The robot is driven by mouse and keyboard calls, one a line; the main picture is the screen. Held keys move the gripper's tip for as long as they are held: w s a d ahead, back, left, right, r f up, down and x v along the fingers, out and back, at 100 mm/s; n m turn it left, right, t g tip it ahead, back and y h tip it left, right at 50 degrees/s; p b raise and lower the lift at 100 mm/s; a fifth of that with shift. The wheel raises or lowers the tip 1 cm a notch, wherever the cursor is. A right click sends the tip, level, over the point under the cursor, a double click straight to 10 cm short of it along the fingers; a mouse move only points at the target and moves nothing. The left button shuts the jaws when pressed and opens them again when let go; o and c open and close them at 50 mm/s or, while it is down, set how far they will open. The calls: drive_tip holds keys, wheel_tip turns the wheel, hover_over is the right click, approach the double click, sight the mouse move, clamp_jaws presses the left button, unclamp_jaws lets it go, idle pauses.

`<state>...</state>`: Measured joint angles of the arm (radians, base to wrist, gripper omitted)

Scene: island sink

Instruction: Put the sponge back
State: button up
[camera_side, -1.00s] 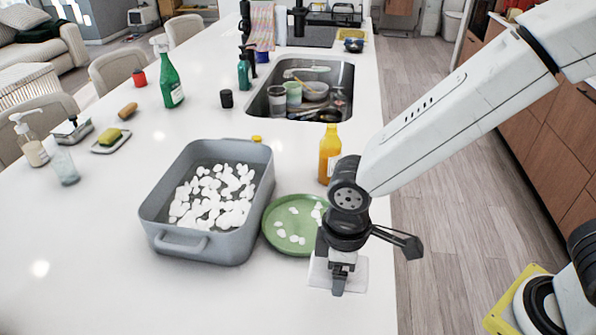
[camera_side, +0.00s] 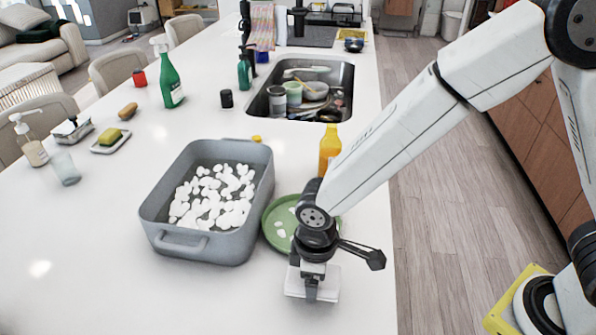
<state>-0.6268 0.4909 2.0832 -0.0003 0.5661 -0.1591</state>
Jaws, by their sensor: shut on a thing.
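My gripper (camera_side: 312,288) points down near the right edge of the counter, in front of a green plate. It is shut on a flat white block (camera_side: 294,289), which may be a sponge. The gripper covers the block's middle, and I cannot tell whether it touches the counter. A yellow and green sponge (camera_side: 111,138) lies on a small white dish (camera_side: 103,149) at the far left, well away from my gripper.
A grey roasting pan (camera_side: 205,246) full of white pieces stands left of my gripper. The green plate (camera_side: 272,240) is partly hidden behind my arm. A yellow bottle (camera_side: 329,148) stands behind it. A sink (camera_side: 346,82) with dishes lies further back. The front counter is clear.

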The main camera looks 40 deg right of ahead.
drive_tip(key=shift+f, duration=1.55)
drive_tip(key=shift+f, duration=0.15)
drive_tip(key=o, duration=0.9)
drive_tip(key=shift+c, duration=0.2)
drive_tip(key=shift+r, duration=6.15)
drive_tip(key=shift+d, duration=0.1)
drive_tip(key=s+d+f+m+t, duration=0.1)
drive_tip(key=d+m, duration=0.3)
drive_tip(key=d, duration=0.7)
drive_tip(key=s+d+f+m+t, duration=0.1)
drive_tip(key=d+m, duration=0.4)
drive_tip(key=d, duration=0.6)
drive_tip(key=shift+s+d+f+t, duration=0.15)
drive_tip(key=shift+s+f+t, duration=0.15)
drive_tip(key=shift+s+f, duration=0.25)
